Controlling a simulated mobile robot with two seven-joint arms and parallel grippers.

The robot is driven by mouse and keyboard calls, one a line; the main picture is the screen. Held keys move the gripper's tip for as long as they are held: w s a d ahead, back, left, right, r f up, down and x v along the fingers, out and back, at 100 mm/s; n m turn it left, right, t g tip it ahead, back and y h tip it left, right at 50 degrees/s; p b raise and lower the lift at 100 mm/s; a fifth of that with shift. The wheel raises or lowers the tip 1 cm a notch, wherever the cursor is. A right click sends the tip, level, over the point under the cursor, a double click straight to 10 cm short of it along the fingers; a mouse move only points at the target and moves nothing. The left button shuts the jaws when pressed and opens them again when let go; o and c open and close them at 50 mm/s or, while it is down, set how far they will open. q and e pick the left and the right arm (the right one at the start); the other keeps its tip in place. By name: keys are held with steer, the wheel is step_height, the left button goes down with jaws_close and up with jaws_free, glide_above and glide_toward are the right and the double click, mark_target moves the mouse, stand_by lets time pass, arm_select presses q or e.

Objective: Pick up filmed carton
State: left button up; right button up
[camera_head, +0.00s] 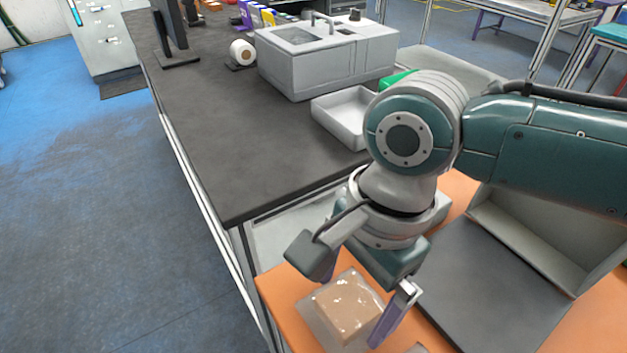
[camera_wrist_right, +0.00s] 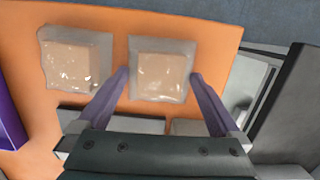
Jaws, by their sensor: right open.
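A brown filmed carton (camera_head: 347,308) in loose clear film lies on an orange surface (camera_head: 283,302), below my right gripper in the head view. My right gripper (camera_head: 352,302) is open, pointing down, its two fingers on either side of this carton. In the right wrist view, the carton (camera_wrist_right: 161,72) shows between the purple fingertips of the open gripper (camera_wrist_right: 159,77); I cannot tell whether they touch the film. A second filmed carton (camera_wrist_right: 75,62) lies to its left in that view, outside the fingers. My left gripper is not in view.
A dark panel (camera_head: 490,290) lies right of the gripper. The counter's near half is clear.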

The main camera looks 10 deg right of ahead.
steer(key=shift+c, duration=1.3)
steer(key=c, duration=1.2)
steer(key=shift+o, duration=0.2)
